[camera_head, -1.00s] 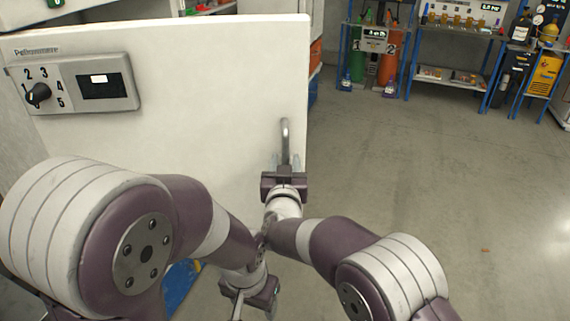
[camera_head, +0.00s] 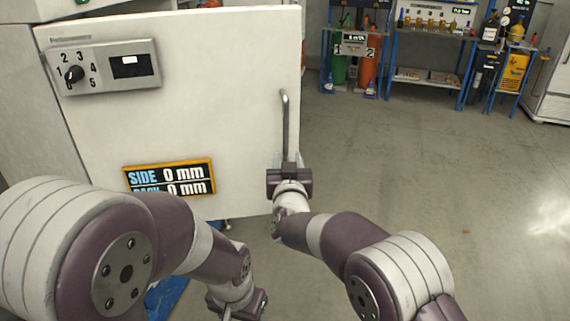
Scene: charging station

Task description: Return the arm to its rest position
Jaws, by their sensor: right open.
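My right gripper (camera_head: 287,160) is open at the lower end of the vertical metal handle (camera_head: 285,120) on the white door. Its two short fingers show on either side of the handle's lower part; I cannot tell whether they touch it. My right arm (camera_head: 345,240) reaches up to it from the lower right. My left gripper (camera_head: 237,304) hangs low at the bottom of the view, in front of the door's lower edge. Its fingers are hidden or cut off.
The white door (camera_head: 220,120) carries a dial panel (camera_head: 104,67) and a sign (camera_head: 170,177) reading SIDE 0 mm. Blue-framed shelves (camera_head: 430,75) with bottles and cylinders stand at the back. The floor (camera_head: 440,170) on the right is clear.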

